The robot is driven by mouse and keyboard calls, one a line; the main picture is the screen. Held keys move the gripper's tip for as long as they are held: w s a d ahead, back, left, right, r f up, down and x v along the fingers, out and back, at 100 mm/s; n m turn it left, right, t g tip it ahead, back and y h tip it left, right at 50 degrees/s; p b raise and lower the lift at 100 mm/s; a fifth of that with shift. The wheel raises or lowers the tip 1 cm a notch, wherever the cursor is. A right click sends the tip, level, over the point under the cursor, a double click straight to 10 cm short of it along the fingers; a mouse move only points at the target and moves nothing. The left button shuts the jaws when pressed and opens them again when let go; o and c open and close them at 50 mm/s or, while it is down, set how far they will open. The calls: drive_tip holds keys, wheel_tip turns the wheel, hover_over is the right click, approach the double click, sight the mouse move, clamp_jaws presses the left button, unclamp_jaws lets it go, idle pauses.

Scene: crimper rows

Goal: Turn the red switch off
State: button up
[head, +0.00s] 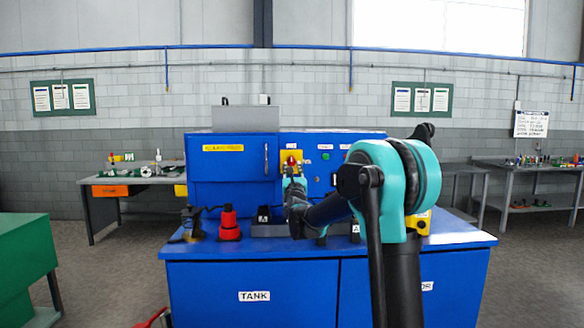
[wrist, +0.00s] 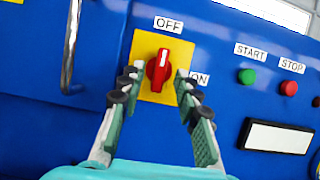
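The red switch (wrist: 158,70) is a rotary knob on a yellow plate (wrist: 178,48) on the blue machine panel. Its white pointer mark is at the top, towards the OFF label (wrist: 168,24); the ON label (wrist: 199,79) is to the lower right. In the head view the red switch (head: 291,161) shows just above my gripper (head: 292,176). In the wrist view my gripper (wrist: 155,88) is open, with one finger on each side of the knob. Gaps show between the fingers and the knob, and I cannot tell whether either touches it.
A green START button (wrist: 246,76) and a red STOP button (wrist: 288,88) sit right of the switch. A metal handle (wrist: 71,45) stands out at the left. A red device (head: 229,226) stands on the blue counter (head: 450,238) below the panel.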

drive_tip(key=v, duration=1)
drive_tip(key=shift+f, duration=0.1)
